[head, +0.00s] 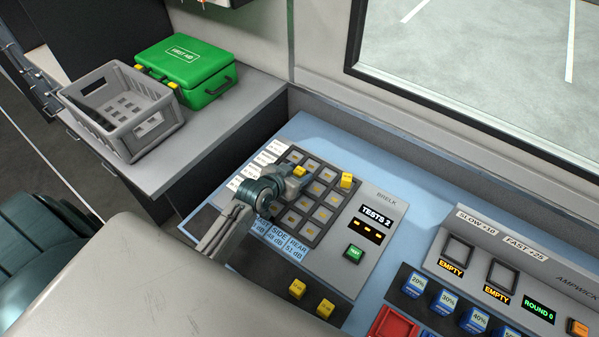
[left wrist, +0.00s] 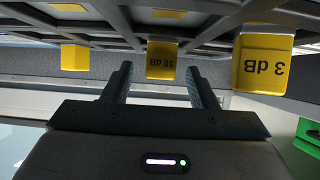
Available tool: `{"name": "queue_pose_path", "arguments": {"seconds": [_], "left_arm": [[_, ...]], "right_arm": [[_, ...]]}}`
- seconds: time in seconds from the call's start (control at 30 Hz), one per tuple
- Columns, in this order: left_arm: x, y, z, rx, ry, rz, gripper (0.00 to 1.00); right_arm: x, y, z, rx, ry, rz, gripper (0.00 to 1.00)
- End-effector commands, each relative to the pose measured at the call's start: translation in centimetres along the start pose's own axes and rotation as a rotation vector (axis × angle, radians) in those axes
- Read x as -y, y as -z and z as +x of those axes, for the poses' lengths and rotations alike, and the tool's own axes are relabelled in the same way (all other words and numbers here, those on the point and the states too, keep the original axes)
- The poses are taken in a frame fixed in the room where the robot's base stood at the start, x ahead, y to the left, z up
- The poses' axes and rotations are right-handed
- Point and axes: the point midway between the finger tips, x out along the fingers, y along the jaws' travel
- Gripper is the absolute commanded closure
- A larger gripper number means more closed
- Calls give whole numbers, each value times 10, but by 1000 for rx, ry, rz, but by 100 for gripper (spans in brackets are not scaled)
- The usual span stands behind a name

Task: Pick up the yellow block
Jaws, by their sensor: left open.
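Several yellow blocks show. In the head view one block (head: 299,170) is at the tip of my left gripper (head: 294,180), over a dark slotted grid (head: 309,233). Another block (head: 346,180) sits at the grid's right corner. Two more, a left one (head: 297,289) and a right one (head: 325,308), sit on a dark strip in front. In the left wrist view my open left gripper (left wrist: 159,70) has a finger on each side of a yellow block marked 10 dB (left wrist: 162,62), with gaps showing. My right gripper is not in view.
A grey crate (head: 117,123) and a green first-aid box (head: 184,62) stand on the side counter. Right of the grid are a display reading TESTS 2 (head: 376,216), a green button (head: 353,253) and several blue blocks (head: 415,284). Another yellow block (left wrist: 75,57) flanks the left finger.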

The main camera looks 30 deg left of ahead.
Motion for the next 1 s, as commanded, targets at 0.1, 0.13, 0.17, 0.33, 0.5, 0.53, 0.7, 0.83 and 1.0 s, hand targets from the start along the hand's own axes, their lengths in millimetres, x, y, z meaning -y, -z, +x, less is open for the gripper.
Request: {"name": "queue_pose_path", "arguments": {"seconds": [0.1, 0.13, 0.17, 0.33, 0.5, 0.53, 0.7, 0.83, 1.0], "left_arm": [[0, 0, 2, 0, 0, 0, 47], [0, 0, 2, 0, 0, 0, 47], [0, 0, 2, 0, 0, 0, 47], [0, 0, 2, 0, 0, 0, 63], [0, 0, 2, 0, 0, 0, 96], [0, 0, 2, 0, 0, 0, 96], [0, 0, 2, 0, 0, 0, 96], [0, 1, 1, 0, 0, 0, 96], [0, 10, -3, -2, 0, 1, 96]], "right_arm": [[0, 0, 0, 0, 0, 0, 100], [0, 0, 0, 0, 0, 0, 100], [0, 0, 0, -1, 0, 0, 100], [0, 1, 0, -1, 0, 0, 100], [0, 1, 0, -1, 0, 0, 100], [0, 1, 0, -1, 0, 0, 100], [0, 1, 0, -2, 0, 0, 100], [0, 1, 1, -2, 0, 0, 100], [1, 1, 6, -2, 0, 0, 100]]}}
